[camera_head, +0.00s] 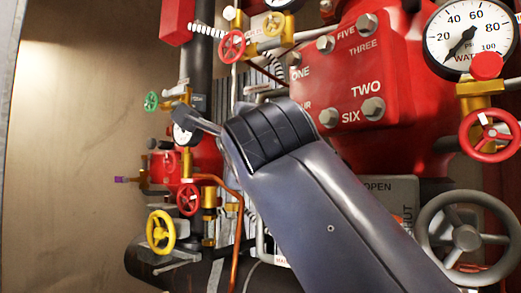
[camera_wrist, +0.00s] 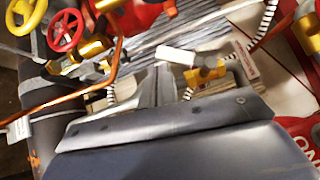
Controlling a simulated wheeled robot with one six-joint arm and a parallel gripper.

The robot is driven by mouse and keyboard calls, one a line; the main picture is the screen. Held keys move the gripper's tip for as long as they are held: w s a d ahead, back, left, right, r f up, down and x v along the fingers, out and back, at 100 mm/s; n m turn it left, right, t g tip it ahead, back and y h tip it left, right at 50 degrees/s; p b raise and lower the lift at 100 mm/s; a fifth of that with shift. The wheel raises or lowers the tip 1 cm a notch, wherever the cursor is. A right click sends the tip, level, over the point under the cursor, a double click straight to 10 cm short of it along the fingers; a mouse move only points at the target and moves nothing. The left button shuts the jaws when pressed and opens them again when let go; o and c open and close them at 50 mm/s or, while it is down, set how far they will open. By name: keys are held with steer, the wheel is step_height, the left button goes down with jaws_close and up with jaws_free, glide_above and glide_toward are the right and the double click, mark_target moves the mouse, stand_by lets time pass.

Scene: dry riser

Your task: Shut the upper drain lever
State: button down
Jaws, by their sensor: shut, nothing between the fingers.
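In the wrist view, a small lever with a white handle (camera_wrist: 176,55) sits on a brass valve body (camera_wrist: 206,74). It lies just past the fingertips of my gripper (camera_wrist: 161,78). The fingers are shut and empty, and I cannot tell whether they touch the handle. I cannot tell for sure whether this is the upper drain lever. In the head view, my dark arm and gripper (camera_head: 190,120) reach up and left across the pipework and hide much of what is behind, including this lever's valve.
A red valve body (camera_head: 350,85), a pressure gauge (camera_head: 468,38) and a large grey handwheel (camera_head: 467,238) stand to the right. Red handwheels (camera_head: 232,46), a yellow handwheel (camera_head: 160,231) and a copper pipe (camera_head: 237,235) crowd the area. The bare wall is at left.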

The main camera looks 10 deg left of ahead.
stand_by(0.5)
steer(key=b+v, duration=0.4)
steer(key=v, duration=0.6)
steer(key=shift+s, duration=0.35)
steer(key=shift+d, duration=0.1)
